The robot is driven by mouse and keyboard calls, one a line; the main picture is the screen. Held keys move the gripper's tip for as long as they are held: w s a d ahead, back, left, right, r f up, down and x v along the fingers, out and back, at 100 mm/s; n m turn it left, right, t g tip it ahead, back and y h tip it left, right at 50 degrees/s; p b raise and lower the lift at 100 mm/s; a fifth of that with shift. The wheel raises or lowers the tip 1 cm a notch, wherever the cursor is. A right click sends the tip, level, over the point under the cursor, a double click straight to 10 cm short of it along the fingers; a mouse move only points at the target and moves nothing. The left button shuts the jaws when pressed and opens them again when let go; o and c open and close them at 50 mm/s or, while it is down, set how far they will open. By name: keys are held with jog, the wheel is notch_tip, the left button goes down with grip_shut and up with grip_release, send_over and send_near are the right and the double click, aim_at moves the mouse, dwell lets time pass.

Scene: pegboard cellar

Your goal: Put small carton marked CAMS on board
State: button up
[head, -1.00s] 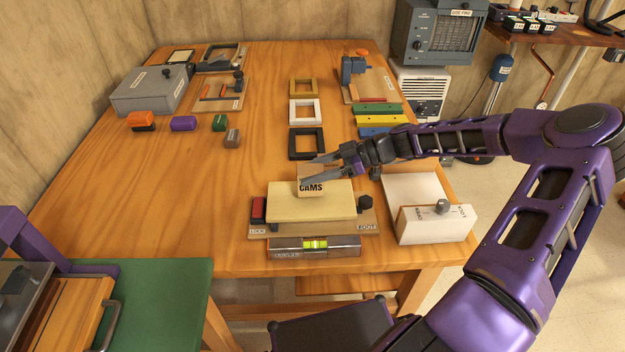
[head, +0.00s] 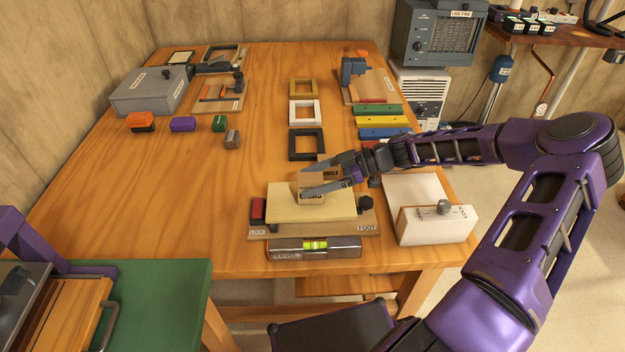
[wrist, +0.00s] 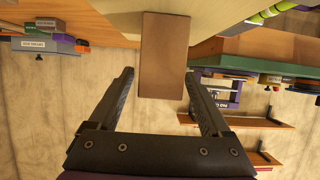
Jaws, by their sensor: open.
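The small tan carton (head: 312,186) stands on the near end of the table, over the cream board (head: 340,205), and appears to rest on it. Its dark front marking is mostly covered by one finger of my gripper. My gripper (head: 312,176) is open, with one finger on the far side of the carton and one on the near side. In the wrist view, the carton's plain brown face (wrist: 163,55) lies between the two spread fingers (wrist: 160,88), with gaps on both sides. Whether its underside is fully flat on the board is hidden.
The board sits on a wooden base (head: 366,226) with a red block (head: 258,210) at left and a dark knob (head: 365,203) at right. A spirit level (head: 315,248) lies in front. A white box (head: 437,223) stands right.

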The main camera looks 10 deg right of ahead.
jog(key=shift+r, duration=0.25)
jog(key=v, duration=1.2)
jog(key=shift+p, duration=0.35)
